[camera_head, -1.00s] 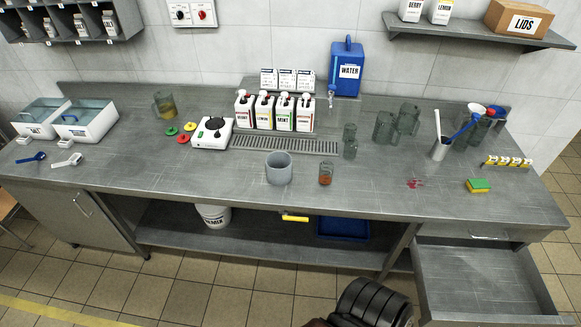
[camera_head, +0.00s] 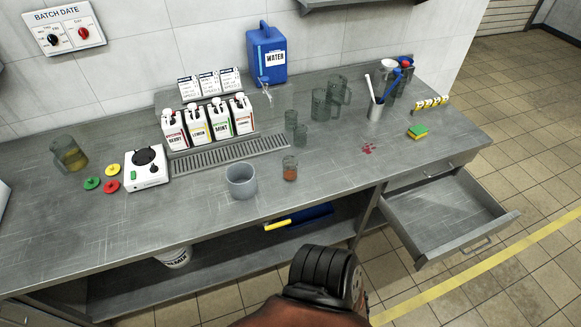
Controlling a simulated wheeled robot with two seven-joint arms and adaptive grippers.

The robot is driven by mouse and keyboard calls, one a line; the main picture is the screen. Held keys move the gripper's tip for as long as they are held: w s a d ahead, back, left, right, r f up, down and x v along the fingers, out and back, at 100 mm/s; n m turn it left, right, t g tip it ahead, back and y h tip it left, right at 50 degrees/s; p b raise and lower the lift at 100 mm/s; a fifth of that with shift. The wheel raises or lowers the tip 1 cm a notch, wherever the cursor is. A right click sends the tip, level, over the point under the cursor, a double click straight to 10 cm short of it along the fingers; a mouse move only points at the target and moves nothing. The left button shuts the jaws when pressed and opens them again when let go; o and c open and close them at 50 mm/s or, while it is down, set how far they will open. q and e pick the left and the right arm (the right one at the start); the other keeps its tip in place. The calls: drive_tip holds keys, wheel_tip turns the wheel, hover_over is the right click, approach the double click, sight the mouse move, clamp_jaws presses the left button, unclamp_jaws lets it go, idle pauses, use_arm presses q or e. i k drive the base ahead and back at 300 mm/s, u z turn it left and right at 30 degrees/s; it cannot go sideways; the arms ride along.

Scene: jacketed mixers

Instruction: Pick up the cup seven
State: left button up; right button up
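No cup shows a readable number, so I cannot tell which is cup seven. A grey cup (camera_head: 241,181) stands upright near the front edge of the counter. A small glass with reddish-brown contents (camera_head: 290,169) stands to its right. Two small clear glasses, a nearer one (camera_head: 300,135) and a farther one (camera_head: 291,119), stand close together behind it. Two clear handled jugs, a front one (camera_head: 320,105) and a back one (camera_head: 341,89), stand farther back. A handled jug with yellow liquid (camera_head: 70,154) is at the left. Neither gripper is in view.
Four labelled bottles (camera_head: 222,130) stand behind a drain grate (camera_head: 229,156). A white hotplate device (camera_head: 146,168) is left. A blue water container (camera_head: 266,52) stands at the back. A sponge (camera_head: 417,132) lies right. An open drawer (camera_head: 446,212) juts out front right.

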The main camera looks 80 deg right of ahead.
sight(289, 162)
drive_tip(key=z, duration=0.65)
drive_tip(key=i, duration=0.7)
drive_tip(key=z, duration=0.85)
